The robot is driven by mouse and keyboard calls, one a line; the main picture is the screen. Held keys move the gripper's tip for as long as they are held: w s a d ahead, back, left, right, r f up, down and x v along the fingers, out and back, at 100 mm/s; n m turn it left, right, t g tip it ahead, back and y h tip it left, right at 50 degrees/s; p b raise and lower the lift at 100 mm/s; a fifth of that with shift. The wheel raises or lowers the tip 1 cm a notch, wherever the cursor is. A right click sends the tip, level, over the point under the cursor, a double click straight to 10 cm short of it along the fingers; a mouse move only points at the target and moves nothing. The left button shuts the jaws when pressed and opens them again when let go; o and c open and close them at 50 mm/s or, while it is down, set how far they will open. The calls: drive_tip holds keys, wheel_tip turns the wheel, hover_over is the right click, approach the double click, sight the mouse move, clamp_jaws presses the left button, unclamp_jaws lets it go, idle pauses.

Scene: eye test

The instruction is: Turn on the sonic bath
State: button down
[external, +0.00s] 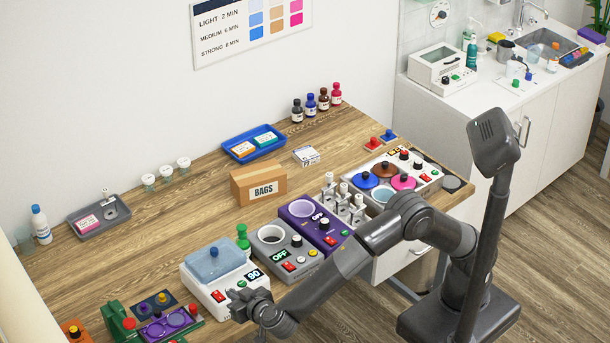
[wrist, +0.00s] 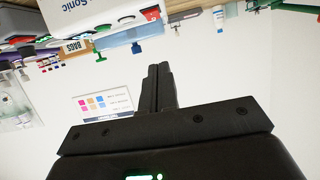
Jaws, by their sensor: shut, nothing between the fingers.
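The sonic bath (external: 207,292) is a white box with a translucent blue lid (external: 212,262) on top, at the front of the bench. Its front has a red switch (external: 219,296), a green button (external: 240,284) and a dark display reading 90. My gripper (external: 238,297) is at the bath's front right side, fingers together and empty; contact cannot be told. In the wrist view, which is upside down, the bath (wrist: 95,12) shows "Sonic" lettering along the top edge, with its red switch (wrist: 150,13). My closed fingers (wrist: 158,68) point toward it, apart from it in the picture.
Beside the bath are a grey heater (external: 272,235) with an OFF display, a purple unit (external: 325,237) and a green bottle (external: 243,238). A BAGS box (external: 258,183) stands behind. The bench's left middle is clear.

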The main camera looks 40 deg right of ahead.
drive_tip(key=v, duration=0.2)
drive_tip(key=f+v, duration=0.1)
drive_tip(key=v, duration=0.1)
drive_tip(key=shift+s+r, duration=0.1)
drive_tip(key=shift+s, duration=0.5)
